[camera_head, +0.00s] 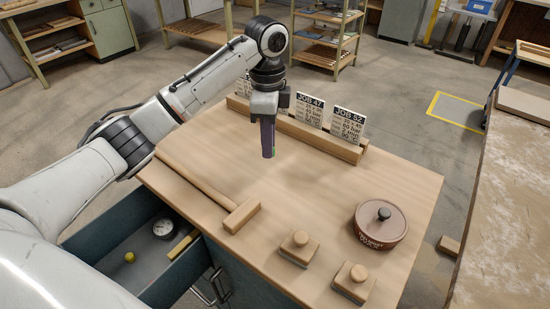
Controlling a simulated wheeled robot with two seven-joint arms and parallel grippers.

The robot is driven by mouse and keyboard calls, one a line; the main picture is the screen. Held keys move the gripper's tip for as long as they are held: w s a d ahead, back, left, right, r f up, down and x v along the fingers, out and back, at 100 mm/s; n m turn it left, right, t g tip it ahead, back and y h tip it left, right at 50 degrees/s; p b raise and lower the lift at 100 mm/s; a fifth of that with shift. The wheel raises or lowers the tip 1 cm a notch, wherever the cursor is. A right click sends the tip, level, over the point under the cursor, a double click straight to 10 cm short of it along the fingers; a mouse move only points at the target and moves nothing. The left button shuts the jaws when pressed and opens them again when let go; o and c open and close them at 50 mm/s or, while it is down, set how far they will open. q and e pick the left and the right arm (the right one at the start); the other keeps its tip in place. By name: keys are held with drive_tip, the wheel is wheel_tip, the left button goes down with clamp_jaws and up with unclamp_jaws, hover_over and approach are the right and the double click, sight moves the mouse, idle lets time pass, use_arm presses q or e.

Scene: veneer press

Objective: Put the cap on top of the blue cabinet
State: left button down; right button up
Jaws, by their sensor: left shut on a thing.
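My left gripper (268,150) points down above the middle of the wooden worktop. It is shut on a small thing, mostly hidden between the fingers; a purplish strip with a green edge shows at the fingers. I cannot tell whether this is the cap. The blue cabinet (252,287) is the dark blue-teal body under the light wooden top (310,195). Its drawer (150,272) stands open at the left. The gripper appears to be above the top, apart from it. My right gripper is not in view.
A T-shaped wooden tool (242,215), two knobbed blocks (299,247) (354,282) and a round lidded tin (381,224) lie on the top. A card rack (300,128) lines its back. The drawer holds a gauge (163,228) and a yellow ball (129,257). The top's middle is clear.

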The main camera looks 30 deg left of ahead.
sight(269, 171)
use_arm(q)
drive_tip(key=shift+f, duration=2.8)
drive_tip(key=shift+f, duration=0.15)
drive_tip(key=c, duration=1.6)
unclamp_jaws()
drive_tip(key=shift+c, duration=0.2)
wheel_tip(269, 171, up, 12)
drive_tip(key=shift+r, duration=0.15)
